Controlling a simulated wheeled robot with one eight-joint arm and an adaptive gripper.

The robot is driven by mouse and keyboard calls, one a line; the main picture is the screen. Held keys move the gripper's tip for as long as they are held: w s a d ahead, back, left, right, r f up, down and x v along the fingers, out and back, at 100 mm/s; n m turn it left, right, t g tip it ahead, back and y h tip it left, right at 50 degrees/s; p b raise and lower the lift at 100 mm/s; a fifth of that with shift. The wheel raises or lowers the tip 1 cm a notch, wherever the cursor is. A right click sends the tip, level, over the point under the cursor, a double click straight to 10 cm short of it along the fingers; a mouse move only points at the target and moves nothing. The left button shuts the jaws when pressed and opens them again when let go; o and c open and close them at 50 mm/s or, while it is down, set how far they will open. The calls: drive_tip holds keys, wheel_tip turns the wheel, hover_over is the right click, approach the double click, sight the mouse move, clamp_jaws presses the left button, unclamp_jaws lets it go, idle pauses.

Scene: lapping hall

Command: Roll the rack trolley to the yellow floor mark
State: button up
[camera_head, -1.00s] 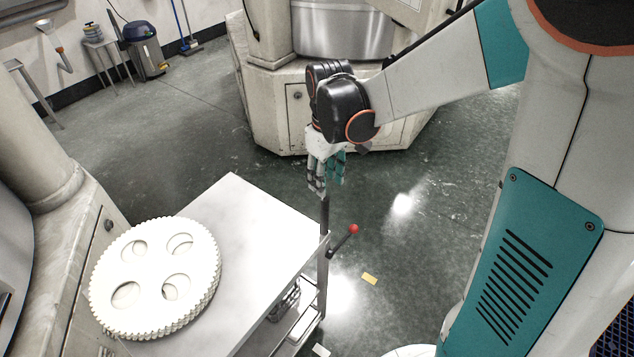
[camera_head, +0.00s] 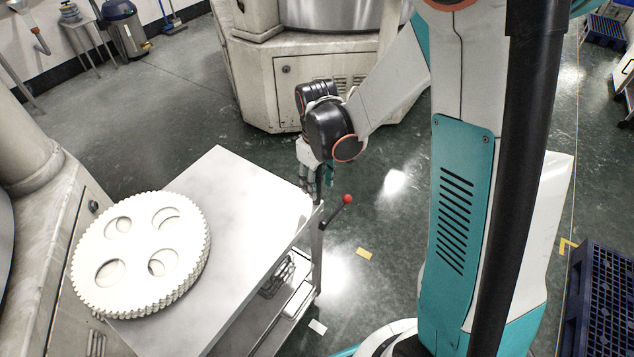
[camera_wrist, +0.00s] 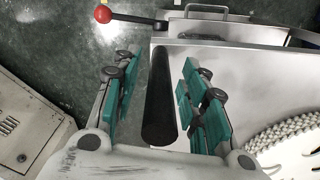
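The rack trolley (camera_head: 240,195) has a pale flat top and lower shelves and stands at lower left in the head view. A dark handle bar (camera_wrist: 160,100) at its edge shows in the wrist view. My gripper (camera_head: 315,180) is at this bar; in the wrist view its teal-padded fingers (camera_wrist: 160,92) stand apart on either side, with visible gaps. A red-knobbed lever (camera_head: 347,199) sticks out beside the handle. A yellow corner mark (camera_head: 567,246) lies on the floor at right, partly hidden. A small yellow patch (camera_head: 364,254) lies nearer the trolley.
White toothed discs with round holes (camera_head: 140,250) lie stacked on the trolley top. Pale machine housings stand behind (camera_head: 300,95) and at left (camera_head: 50,225). A dark blue pallet (camera_head: 610,300) is at lower right. Open floor (camera_head: 385,215) lies right of the trolley.

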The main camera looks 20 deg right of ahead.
clamp_jaws()
drive_tip(key=shift+d, duration=0.1)
drive_tip(key=w+d, duration=1)
drive_tip(key=d, duration=0.4)
drive_tip(key=w+d+p, duration=0.1)
drive_tip(key=w+d, duration=0.9)
drive_tip(key=d, duration=0.4)
drive_tip(key=shift+w, duration=0.15)
drive_tip(key=shift+d, duration=0.1)
unclamp_jaws()
drive_tip(key=shift+w+d, duration=0.1)
